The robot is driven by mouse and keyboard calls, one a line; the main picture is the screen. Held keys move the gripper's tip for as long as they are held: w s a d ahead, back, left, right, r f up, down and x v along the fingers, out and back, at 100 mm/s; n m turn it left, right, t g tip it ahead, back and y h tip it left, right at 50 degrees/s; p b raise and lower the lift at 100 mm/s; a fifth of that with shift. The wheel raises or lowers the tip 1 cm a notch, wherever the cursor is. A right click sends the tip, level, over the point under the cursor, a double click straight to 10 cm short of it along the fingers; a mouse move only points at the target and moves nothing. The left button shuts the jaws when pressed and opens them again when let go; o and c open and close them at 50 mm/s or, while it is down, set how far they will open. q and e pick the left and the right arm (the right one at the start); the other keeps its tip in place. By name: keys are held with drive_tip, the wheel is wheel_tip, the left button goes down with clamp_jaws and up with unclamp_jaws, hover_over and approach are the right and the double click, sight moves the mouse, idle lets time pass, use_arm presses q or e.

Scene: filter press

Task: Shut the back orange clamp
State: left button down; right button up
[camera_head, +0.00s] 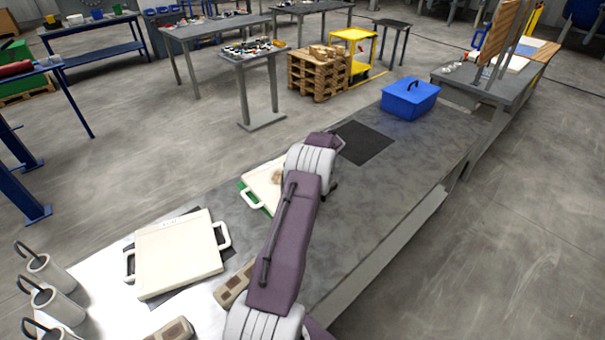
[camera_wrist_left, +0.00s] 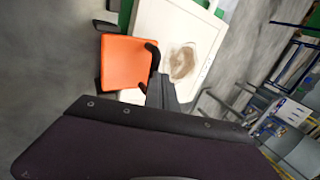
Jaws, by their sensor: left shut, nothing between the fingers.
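In the left wrist view an orange clamp (camera_wrist_left: 125,62) with black parts at its sides lies left of a white filter plate (camera_wrist_left: 160,25) that bears a brown patch (camera_wrist_left: 183,63). My left gripper (camera_wrist_left: 160,88) is shut and empty, its dark fingers close to the clamp's right side and the plate's edge. I cannot tell whether they touch. In the head view the white plate (camera_head: 262,180) is partly covered by my purple-grey arm, and no orange clamp shows. My left gripper is hidden there. My right gripper is not in view.
Another white plate with handles (camera_head: 178,253) lies on the table at the front left. Brown-grey blocks (camera_head: 235,285) and white cylinders with hooks (camera_head: 55,273) are near it. A black mat (camera_head: 360,143) and a blue box (camera_head: 410,98) are farther back. The table's right part is clear.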

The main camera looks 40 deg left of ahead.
use_arm(q)
drive_tip(key=shift+s+a+f, duration=0.1)
drive_tip(key=shift+a, duration=0.05)
idle(0.6)
wheel_tip(320, 180, up, 14)
drive_tip(key=d+p, duration=0.2)
drive_tip(key=shift+s+d, duration=0.15)
drive_tip(key=shift+d, duration=0.15)
drive_tip(key=shift+a, duration=0.1)
